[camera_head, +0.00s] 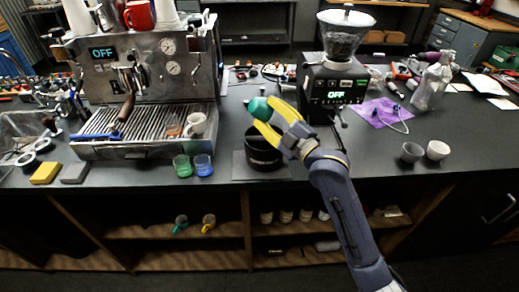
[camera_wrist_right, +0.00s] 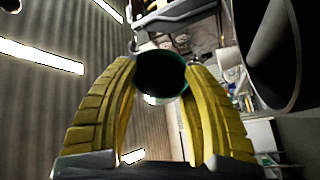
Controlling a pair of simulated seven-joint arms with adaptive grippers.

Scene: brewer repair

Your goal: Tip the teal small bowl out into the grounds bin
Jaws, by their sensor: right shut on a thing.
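The teal small bowl (camera_head: 259,106) is held up in the air in the head view, tilted well over with its rounded outside showing. My right gripper (camera_head: 268,117) is shut on it, with the yellow fingers on either side. In the right wrist view the bowl (camera_wrist_right: 160,76) sits between the fingertips (camera_wrist_right: 160,80) and looks dark with a teal edge. The black grounds bin (camera_head: 264,160) stands on a grey mat just below the bowl and gripper. The bin's inside is partly hidden, and I cannot see any contents of the bowl. My left gripper is out of view.
The grinder (camera_head: 335,85) stands behind right of the bin. Two small cups (camera_head: 438,150) stand at the right.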

